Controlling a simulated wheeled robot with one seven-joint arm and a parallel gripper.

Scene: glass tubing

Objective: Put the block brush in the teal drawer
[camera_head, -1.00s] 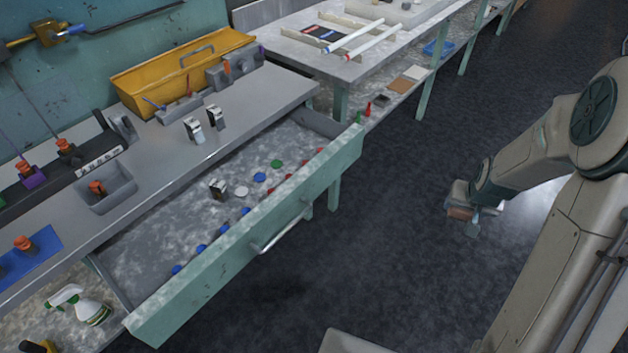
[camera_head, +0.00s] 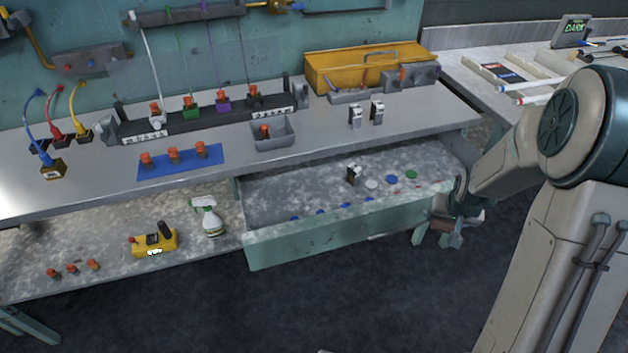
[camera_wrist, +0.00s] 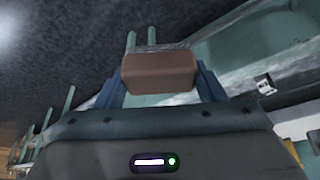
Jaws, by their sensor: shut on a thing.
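The block brush shows as a brown block (camera_wrist: 160,74) between the blue fingers of my gripper (camera_wrist: 161,82) in the wrist view. My gripper is shut on it. In the head view my gripper (camera_head: 441,228) hangs by the right end of the teal drawer, with the brown block (camera_head: 440,222) small and partly hidden. The teal drawer (camera_head: 310,242) is pulled open under the bench. Inside it lie several blue, red, green and white discs and a small black-and-silver item (camera_head: 353,174). The bristles cannot be made out.
The bench top above the drawer holds a grey bin (camera_head: 272,136), a blue mat (camera_head: 180,162), two small upright items (camera_head: 366,114) and a yellow toolbox (camera_head: 365,68). A spray bottle (camera_head: 208,217) and a yellow device (camera_head: 153,240) are on the lower shelf. The floor in front is clear.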

